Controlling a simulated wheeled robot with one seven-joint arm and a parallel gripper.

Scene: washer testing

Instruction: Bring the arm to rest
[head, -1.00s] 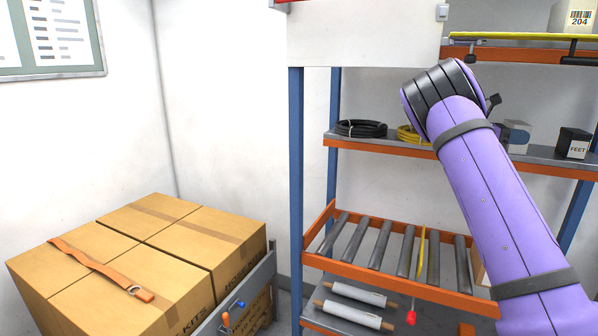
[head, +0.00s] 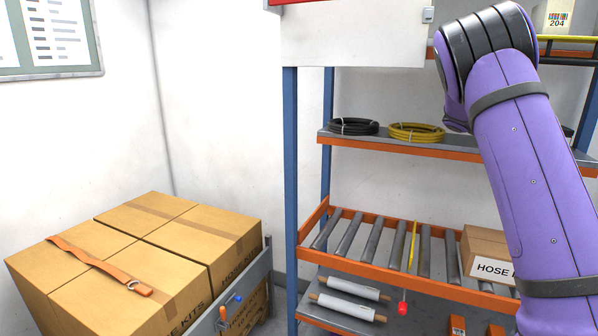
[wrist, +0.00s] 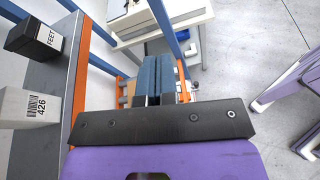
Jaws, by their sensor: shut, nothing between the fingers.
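My purple arm, with a black ringed joint, stands at the right of the head view in front of the shelf rack. My gripper is out of sight in the head view. In the wrist view my gripper (wrist: 158,76) has its two blue-grey fingers side by side, shut with nothing between them. It appears to be in free space beside the rack's shelf edge, with floor and a bench beyond it.
The rack's middle shelf (head: 457,148) holds a black hose coil (head: 353,126) and a yellow one (head: 416,132). A HOSE box (head: 484,245) sits on the roller shelf. Large cartons (head: 150,225) stand left. A FEET box (wrist: 35,38) and a 426 box (wrist: 30,108) lie left of my gripper.

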